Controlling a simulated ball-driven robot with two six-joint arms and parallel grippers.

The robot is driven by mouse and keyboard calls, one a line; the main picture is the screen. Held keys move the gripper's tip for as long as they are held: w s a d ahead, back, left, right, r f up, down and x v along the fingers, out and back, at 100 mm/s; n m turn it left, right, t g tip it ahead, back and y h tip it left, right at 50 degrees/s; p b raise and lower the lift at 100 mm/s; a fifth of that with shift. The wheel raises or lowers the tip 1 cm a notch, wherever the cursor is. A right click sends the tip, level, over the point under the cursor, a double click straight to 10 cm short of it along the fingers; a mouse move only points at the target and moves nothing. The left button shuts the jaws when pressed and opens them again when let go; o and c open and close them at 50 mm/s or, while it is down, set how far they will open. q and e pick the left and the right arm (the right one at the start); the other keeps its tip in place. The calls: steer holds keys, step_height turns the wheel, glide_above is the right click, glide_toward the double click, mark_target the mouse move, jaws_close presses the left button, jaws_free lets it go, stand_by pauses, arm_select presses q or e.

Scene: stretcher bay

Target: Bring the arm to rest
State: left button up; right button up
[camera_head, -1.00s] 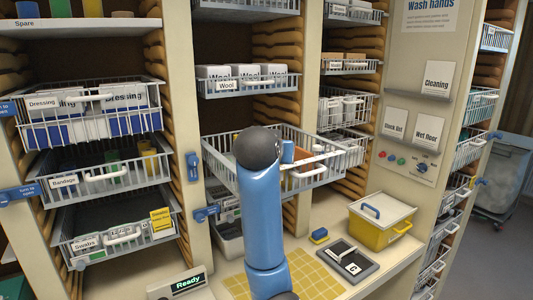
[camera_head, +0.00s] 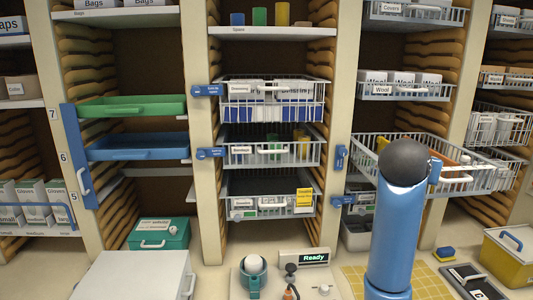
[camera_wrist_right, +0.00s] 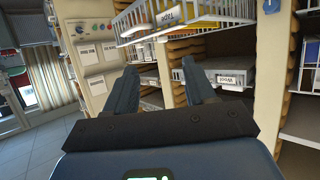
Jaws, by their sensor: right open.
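My right arm (camera_head: 392,235) stands upright at the right of the head view, with its dark round joint (camera_head: 403,160) in front of a pulled-out wire basket (camera_head: 457,181). The head view does not clearly show that arm's gripper. In the right wrist view my right gripper (camera_wrist_right: 160,68) has its two dark fingers apart, with nothing between them. Beyond the fingers are shelves, a basket labelled Tape (camera_wrist_right: 168,17) and a basket labelled Wool (camera_wrist_right: 232,78). My left gripper is in neither view.
A yellow box (camera_head: 510,260) and a dark tray (camera_head: 472,283) lie on the right counter. A Ready display (camera_head: 313,258) and a rounded green holder (camera_head: 252,275) stand at the front middle. Green (camera_head: 130,106) and blue (camera_head: 135,148) trays stick out at the left.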

step_height(320, 180, up, 7)
steer(key=w+a+n+t+h, duration=0.1)
steer(key=w+t, duration=0.1)
steer(key=t, duration=0.3)
steer(key=s+a+f+n+t+y+b, duration=0.2)
steer(key=a+f+n+t+y, duration=0.25)
steer(key=f, duration=0.65)
steer(key=s+a+f+n+t+y+b, duration=0.25)
steer(key=a+f+n+t+y, duration=0.2)
steer(key=f, duration=0.75)
steer(key=s+a+f+m+g+y+b, duration=0.1)
steer(key=s+f+g+b, duration=0.5)
steer(key=s+f, duration=2.6)
step_height(320, 180, down, 4)
steer(key=shift+s+a+f+m, duration=0.25)
steer(key=shift+a+m, duration=0.25)
steer(key=shift+a, duration=0.15)
